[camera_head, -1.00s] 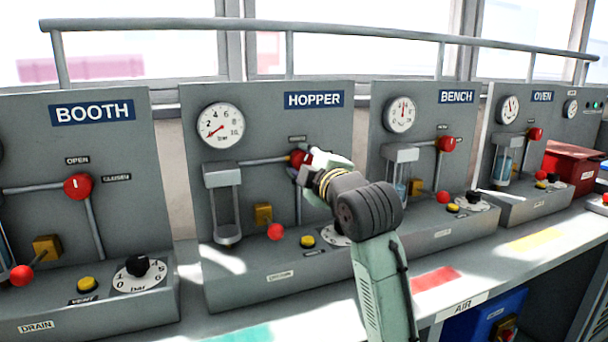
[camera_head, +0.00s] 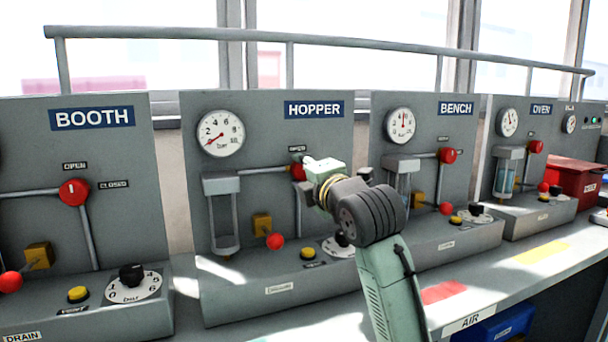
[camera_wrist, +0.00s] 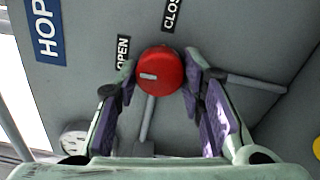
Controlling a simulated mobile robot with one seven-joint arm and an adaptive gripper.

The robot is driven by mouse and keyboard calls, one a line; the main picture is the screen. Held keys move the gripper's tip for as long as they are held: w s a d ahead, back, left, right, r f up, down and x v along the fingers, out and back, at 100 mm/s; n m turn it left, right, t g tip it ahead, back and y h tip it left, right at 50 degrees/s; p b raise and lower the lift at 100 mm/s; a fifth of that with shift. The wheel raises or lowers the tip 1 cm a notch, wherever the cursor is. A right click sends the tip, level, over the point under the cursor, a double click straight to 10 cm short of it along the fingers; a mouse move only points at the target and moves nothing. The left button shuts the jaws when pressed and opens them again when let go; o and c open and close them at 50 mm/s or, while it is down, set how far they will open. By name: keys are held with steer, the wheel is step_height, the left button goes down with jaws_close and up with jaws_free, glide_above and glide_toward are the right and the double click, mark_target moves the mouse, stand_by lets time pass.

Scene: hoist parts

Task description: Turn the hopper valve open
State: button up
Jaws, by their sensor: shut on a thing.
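The hopper valve is a round red knob (camera_head: 297,173) on the grey panel under the HOPPER sign (camera_head: 314,109). My gripper (camera_head: 306,178) reaches it from the right and partly hides it. In the wrist view the red knob (camera_wrist: 165,63) sits between the two fingertips, and my gripper (camera_wrist: 160,77) is shut on it. The white mark on the knob points left, toward the OPEN label (camera_wrist: 122,52). The CLOSED label (camera_wrist: 170,14) is above the knob there. The hopper gauge (camera_head: 221,133) has its needle at the low end.
A red lever ball (camera_head: 275,241), a yellow button (camera_head: 307,253) and a dial (camera_head: 339,247) lie below the hopper valve. A rail (camera_head: 340,47) runs above.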

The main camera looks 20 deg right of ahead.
steer(key=o, duration=1.1)
steer(key=shift+o, duration=0.2)
steer(key=s, duration=1.2)
steer(key=shift+d, duration=0.2)
